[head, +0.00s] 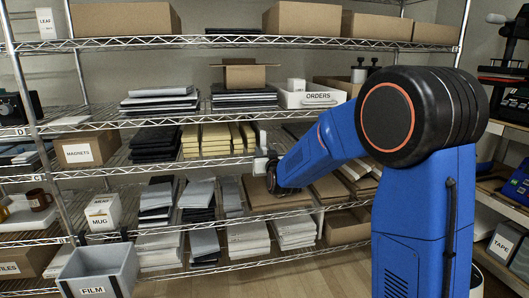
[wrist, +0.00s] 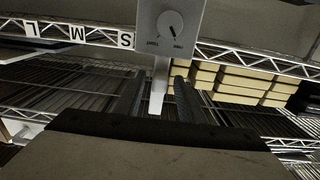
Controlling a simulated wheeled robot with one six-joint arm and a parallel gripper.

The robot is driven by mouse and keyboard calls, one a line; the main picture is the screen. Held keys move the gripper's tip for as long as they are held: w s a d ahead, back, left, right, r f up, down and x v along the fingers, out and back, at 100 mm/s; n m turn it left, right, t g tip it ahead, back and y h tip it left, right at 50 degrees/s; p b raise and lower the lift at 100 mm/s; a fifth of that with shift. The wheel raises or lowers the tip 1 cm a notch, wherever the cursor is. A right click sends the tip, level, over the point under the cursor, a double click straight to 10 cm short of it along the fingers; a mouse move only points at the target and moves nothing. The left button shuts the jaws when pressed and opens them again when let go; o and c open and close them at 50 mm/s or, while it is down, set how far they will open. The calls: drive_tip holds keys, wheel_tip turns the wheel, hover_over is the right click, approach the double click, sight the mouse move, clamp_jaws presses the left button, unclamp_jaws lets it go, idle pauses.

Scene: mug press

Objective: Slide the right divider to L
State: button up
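In the wrist view, a divider (wrist: 170,28) has a light grey plate with a dial and a white stem below it. It stands beside the S end of a label strip (wrist: 78,34) that reads S, M, L upside down, with L farthest left. My gripper (wrist: 160,90) has its two dark fingers on either side of the stem, with gaps visible. Whether either finger touches it is unclear. In the head view, my gripper (head: 268,168) is at the shelf front, right of the yellow stacks. A small grey piece there may be the divider, but it is unclear.
Yellow stacks (head: 206,140) lie left of my gripper; they appear at the right in the wrist view (wrist: 240,80). Folded stacks (head: 235,230) fill the shelf below. An ORDERS bin (head: 310,98) sits above. A FILM bin (head: 97,272) stands at lower left.

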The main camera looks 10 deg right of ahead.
drive_tip(key=shift+w, duration=0.45)
clamp_jaws()
drive_tip(key=d, duration=1.5)
drive_tip(key=shift+d, duration=0.2)
unclamp_jaws()
drive_tip(key=shift+d, duration=0.2)
drive_tip(key=shift+s, duration=0.1)
drive_tip(key=s, duration=1.7)
drive_tip(key=shift+s, duration=0.15)
